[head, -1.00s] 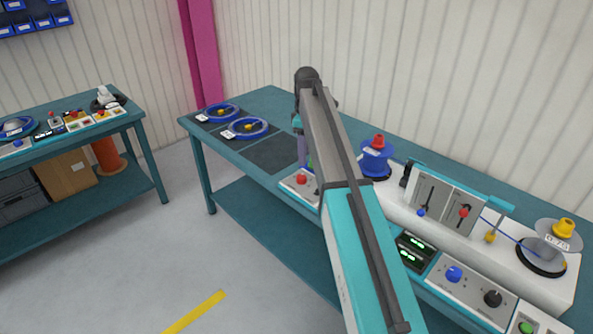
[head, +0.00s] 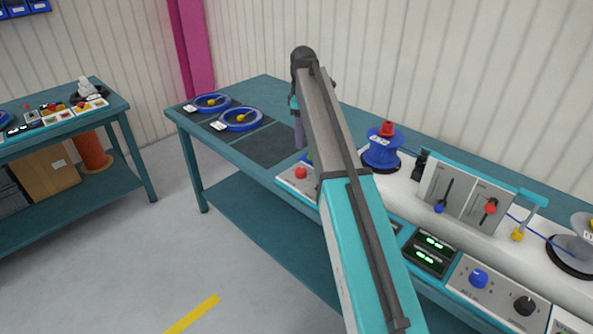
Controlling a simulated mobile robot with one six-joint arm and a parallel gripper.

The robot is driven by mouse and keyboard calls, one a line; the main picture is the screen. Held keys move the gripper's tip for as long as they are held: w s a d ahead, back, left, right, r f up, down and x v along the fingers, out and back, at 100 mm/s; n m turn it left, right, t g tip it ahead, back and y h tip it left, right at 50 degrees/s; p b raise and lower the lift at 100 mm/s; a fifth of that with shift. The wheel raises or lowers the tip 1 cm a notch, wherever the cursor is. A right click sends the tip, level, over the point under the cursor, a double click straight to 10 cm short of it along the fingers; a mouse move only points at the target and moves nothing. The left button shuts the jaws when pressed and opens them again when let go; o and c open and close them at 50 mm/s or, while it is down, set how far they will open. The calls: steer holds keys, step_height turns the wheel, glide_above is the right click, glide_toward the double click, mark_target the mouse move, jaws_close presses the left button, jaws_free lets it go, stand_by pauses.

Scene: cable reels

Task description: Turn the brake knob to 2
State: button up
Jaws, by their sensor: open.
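A control panel on the front of the right bench has a blue knob (head: 478,278) and a black knob (head: 524,305). Their labels are too small to read, so I cannot tell which is the brake knob or where it points. My arm (head: 365,235) reaches up across the middle of the head view, left of both knobs. Its far end stands over the bench near a small panel with a red button (head: 301,172). My gripper's fingers are hidden behind the arm.
Green displays (head: 431,251) sit left of the blue knob. Behind are a slider unit (head: 465,197), a blue reel (head: 381,150) and a grey reel (head: 578,247) cut by the frame edge. Two blue rings (head: 240,119) lie at the far left end. The floor in front is clear.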

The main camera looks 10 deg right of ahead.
mark_target(301, 169)
steer(key=shift+r, duration=0.1)
steer(key=shift+a, duration=0.15)
step_height(301, 169, down, 14)
steer(key=shift+r+p, duration=0.1)
steer(key=shift+p, duration=1.05)
steer(key=c, duration=1)
steer(key=shift+c, duration=0.2)
